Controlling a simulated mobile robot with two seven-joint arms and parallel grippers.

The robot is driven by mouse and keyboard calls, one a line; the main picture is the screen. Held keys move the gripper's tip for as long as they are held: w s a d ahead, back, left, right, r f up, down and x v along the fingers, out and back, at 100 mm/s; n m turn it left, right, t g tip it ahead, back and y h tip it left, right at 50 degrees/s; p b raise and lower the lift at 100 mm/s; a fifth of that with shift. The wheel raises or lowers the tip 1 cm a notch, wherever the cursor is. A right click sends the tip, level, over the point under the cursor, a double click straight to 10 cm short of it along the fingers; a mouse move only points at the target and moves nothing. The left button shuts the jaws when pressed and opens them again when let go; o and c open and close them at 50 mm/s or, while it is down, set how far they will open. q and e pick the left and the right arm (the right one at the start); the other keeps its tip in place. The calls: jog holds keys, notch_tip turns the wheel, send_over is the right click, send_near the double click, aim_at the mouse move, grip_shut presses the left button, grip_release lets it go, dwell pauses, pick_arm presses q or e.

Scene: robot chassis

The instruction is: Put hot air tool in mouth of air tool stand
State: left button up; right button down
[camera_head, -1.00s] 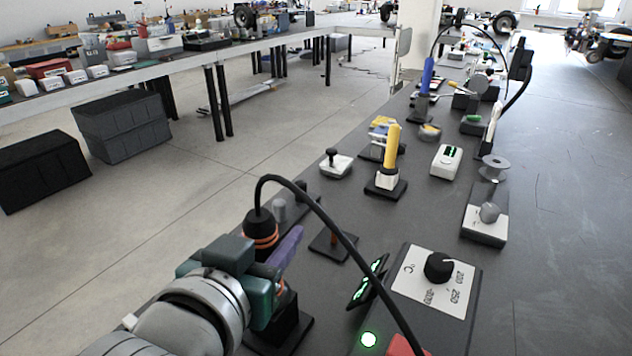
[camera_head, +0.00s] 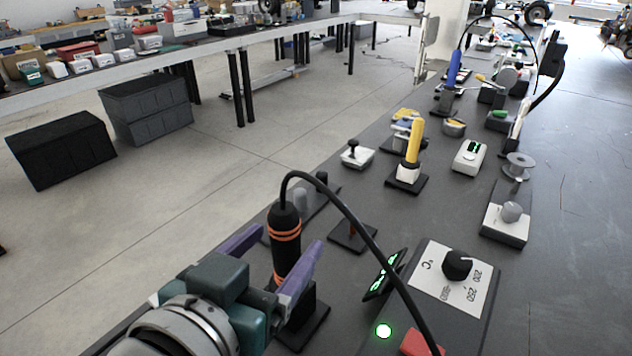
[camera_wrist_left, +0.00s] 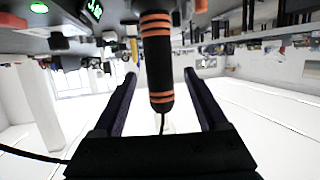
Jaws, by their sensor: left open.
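The hot air tool (camera_head: 287,240), a black cylinder with orange bands, stands upright with its black cable arching from its top to the station. It also shows in the left wrist view (camera_wrist_left: 157,60). A black stand (camera_head: 308,312) with a flat base is at its lower end, partly hidden by my gripper. I cannot tell how deep the tool sits in it. My left gripper (camera_head: 284,243) is open, its purple fingers on either side of the tool. In the left wrist view the gripper (camera_wrist_left: 160,76) shows gaps between both fingers and the tool. My right gripper is out of view.
The control station (camera_head: 452,285) with dial and green light is right of the tool. A small dark display (camera_head: 385,274) is between them. A yellow-handled tool (camera_head: 413,143) on a base, a white-based knob (camera_head: 356,155) and a spool (camera_head: 517,166) stand farther back.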

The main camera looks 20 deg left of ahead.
pick_arm(q)
jog(key=v, duration=0.4)
jog(key=shift+s+r, duration=0.15)
jog(key=shift+s, duration=0.25)
jog(key=shift+r+p, duration=0.1)
jog(key=shift+p, duration=0.2)
notch_tip(320, 180, up, 10)
jog(key=p, duration=1.1)
